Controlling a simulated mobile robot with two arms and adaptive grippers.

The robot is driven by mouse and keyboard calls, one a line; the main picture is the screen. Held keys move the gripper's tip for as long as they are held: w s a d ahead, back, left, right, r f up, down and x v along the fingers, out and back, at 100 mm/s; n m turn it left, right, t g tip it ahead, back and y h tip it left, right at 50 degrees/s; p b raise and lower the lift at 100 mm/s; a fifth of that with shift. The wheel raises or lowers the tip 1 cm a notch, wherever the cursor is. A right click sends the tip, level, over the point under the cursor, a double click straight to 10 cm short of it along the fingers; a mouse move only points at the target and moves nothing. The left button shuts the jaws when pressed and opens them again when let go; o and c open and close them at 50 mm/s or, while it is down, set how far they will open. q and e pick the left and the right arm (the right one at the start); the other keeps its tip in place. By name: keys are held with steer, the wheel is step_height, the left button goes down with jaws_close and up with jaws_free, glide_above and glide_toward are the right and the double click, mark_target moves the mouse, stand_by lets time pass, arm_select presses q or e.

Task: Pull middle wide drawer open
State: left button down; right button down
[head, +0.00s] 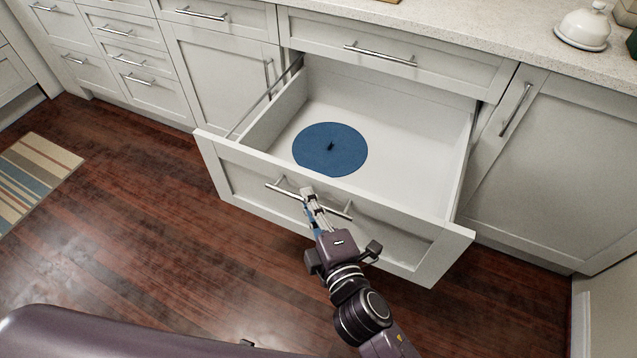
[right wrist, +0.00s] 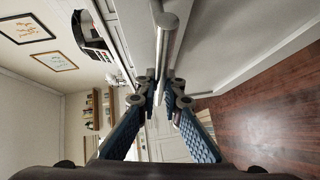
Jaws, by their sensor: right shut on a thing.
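The middle wide drawer (head: 225,171) stands pulled well out of the white cabinet, with its inside open to view. A round blue disc (head: 330,149) with a small dark knob lies on its floor. My right gripper (head: 307,192) is shut on the bar handle (head: 283,190) of this drawer. In the right wrist view the handle (right wrist: 168,40) runs between the blue-padded fingers, and the gripper (right wrist: 166,82) closes on it. My left gripper is not in view.
A shut drawer (head: 440,62) sits above the open one. Shut cabinet doors flank it, at left (head: 212,75) and right (head: 560,160). The wooden floor (head: 130,220) in front is clear, with a striped rug (head: 38,172) at the left. A white domed dish (head: 583,28) stands on the counter.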

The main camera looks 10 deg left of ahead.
steer(key=shift+s+a, duration=0.2)
steer(key=shift+s, duration=0.4)
steer(key=c, duration=2.1)
jaws_free()
steer(key=shift+s, duration=0.1)
steer(key=v, duration=1.1)
steer(key=shift+s+d, duration=0.25)
steer(key=shift+s, duration=0.1)
